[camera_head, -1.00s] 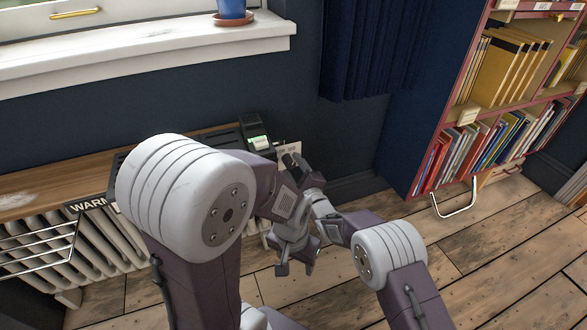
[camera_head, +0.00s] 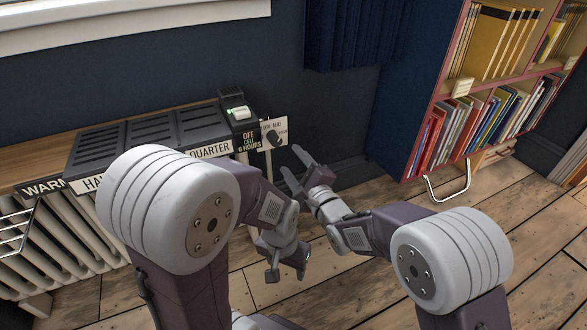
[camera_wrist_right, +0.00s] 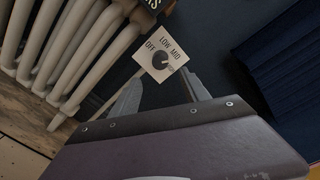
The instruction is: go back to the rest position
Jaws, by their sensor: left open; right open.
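My right gripper (camera_head: 298,170) is open and empty in the head view, with its fingers pointing up and left, just right of and below a white dial plate (camera_head: 284,128). In the right wrist view its two fingers (camera_wrist_right: 160,95) stand apart, below and to either side of the plate (camera_wrist_right: 149,49) and its dark knob (camera_wrist_right: 160,60). My left gripper (camera_head: 287,272) is the lower one, open, with its fingers pointing down over the wooden floor. It appears empty and close to my right wrist; I cannot tell the exact gap.
A white radiator (camera_head: 60,248) with a wooden top (camera_head: 50,167) and dark vented panels (camera_head: 150,133) stands at the left. A full bookshelf (camera_head: 490,90) is at the right. Wooden floor (camera_head: 480,200) lies open between.

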